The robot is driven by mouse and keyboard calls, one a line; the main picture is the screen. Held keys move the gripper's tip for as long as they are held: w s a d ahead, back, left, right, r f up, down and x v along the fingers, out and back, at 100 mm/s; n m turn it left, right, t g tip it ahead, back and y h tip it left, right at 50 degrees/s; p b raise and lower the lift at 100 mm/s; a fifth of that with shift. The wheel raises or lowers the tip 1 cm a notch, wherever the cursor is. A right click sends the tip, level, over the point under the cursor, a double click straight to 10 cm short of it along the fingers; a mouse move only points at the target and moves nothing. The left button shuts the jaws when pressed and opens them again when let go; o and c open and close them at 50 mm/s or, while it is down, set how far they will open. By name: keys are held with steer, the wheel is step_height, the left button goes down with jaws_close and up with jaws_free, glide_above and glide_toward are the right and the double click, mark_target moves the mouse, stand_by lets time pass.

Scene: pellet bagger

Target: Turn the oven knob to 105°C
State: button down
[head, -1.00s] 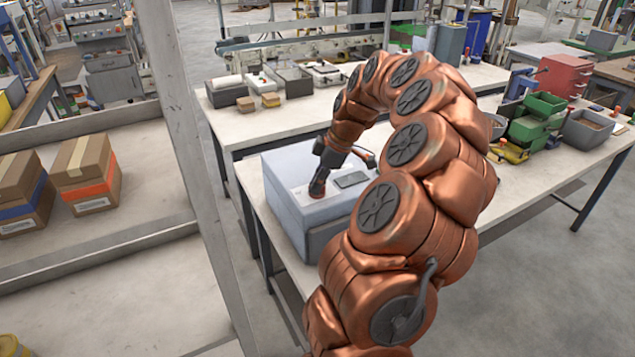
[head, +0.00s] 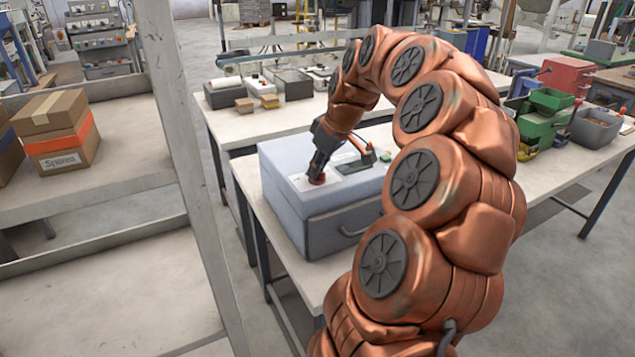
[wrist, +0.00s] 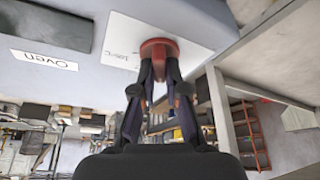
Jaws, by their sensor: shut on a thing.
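The oven (head: 290,215) is a pale grey-blue box on a white worktable, with a dark handle on its front. Its red knob (head: 317,179) stands on a white dial card on the top. My gripper (head: 318,174) reaches down onto the knob. In the wrist view my gripper (wrist: 159,62) is shut on the red knob (wrist: 159,44), one dark finger on each side. The white dial card (wrist: 125,50) carries small print too unclear to read surely. A label reading "Oven" (wrist: 43,60) lies to its left. The knob's pointer and exact setting cannot be made out.
A dark display panel (head: 355,165) and a small green item (head: 385,157) are beside the knob. A grey post (head: 190,150) and shelf with cartons (head: 55,130) are at left.

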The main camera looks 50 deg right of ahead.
steer(key=m+h+b, duration=0.1)
steer(key=m+b, duration=0.3)
steer(key=shift+f+m+h+b, duration=0.3)
steer(key=shift+f+h+b, duration=0.05)
steer(key=shift+h+b, duration=0.05)
steer(key=m+b, duration=0.1)
steer(key=m, duration=0.1)
steer(key=m+g+h+b, duration=0.1)
steer(key=m+b, duration=0.1)
steer(key=shift+r+m+h, duration=0.1)
steer(key=shift+m+h, duration=0.2)
steer(key=m+g+h+b, duration=0.1)
steer(key=m+b, duration=0.1)
steer(key=m, duration=0.2)
steer(key=shift+r+m, duration=0.1)
steer(key=shift+m, duration=0.2)
steer(key=shift+m+g+h+b, duration=0.5)
steer(key=shift+m+g, duration=0.4)
steer(key=shift+m, duration=1.1)
steer(key=shift+r, duration=0.1)
steer(key=c, duration=1.2)
jaws_free()
steer(key=shift+r, duration=0.1)
